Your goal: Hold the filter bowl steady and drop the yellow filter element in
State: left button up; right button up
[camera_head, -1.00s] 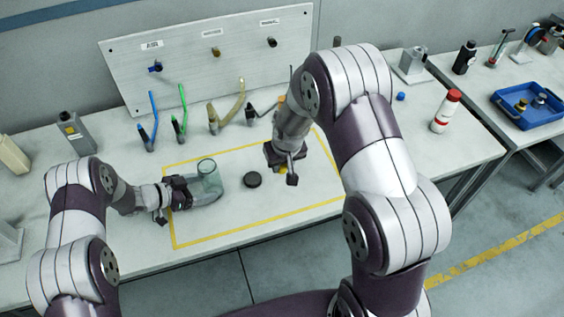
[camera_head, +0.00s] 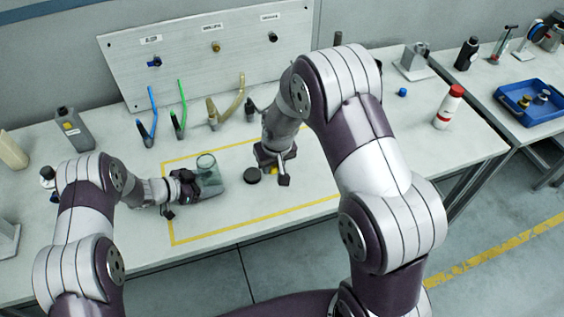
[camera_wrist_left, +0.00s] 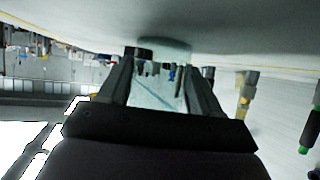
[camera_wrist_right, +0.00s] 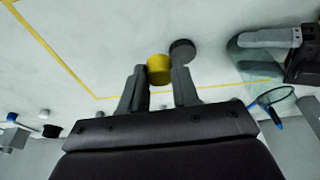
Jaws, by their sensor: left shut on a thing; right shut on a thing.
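The clear greenish filter bowl (camera_head: 209,178) stands on the table inside the yellow outline. My left gripper (camera_head: 188,186) is shut on the bowl from its left side; the bowl's wall also shows between the fingers in the left wrist view (camera_wrist_left: 158,92). The yellow filter element (camera_wrist_right: 159,69) is between the fingertips of my right gripper (camera_wrist_right: 158,88), which is shut on it. In the head view the element (camera_head: 274,170) is mostly hidden under the right gripper (camera_head: 272,168). It is to the right of the bowl, apart from it.
A black round cap (camera_head: 253,175) lies between the bowl and my right gripper. Several hoses stand behind, before an upright panel (camera_head: 205,55). A red-and-white bottle (camera_head: 448,107) and a blue tray (camera_head: 530,104) are at the right. The outlined area's front right is clear.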

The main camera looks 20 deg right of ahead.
jog(key=shift+w+a+r, duration=1.65)
jog(key=shift+a+r, duration=2)
jog(key=shift+w+a+r, duration=1.65)
jog(key=shift+a+r, duration=1.95)
jog(key=shift+r, duration=0.05)
jog(key=shift+m, duration=0.3)
jog(key=shift+f, duration=2.7)
jog(key=o, duration=1.1)
jog(key=v, duration=0.7)
jog(key=shift+a+r, duration=0.1)
jog(key=shift+r, duration=0.15)
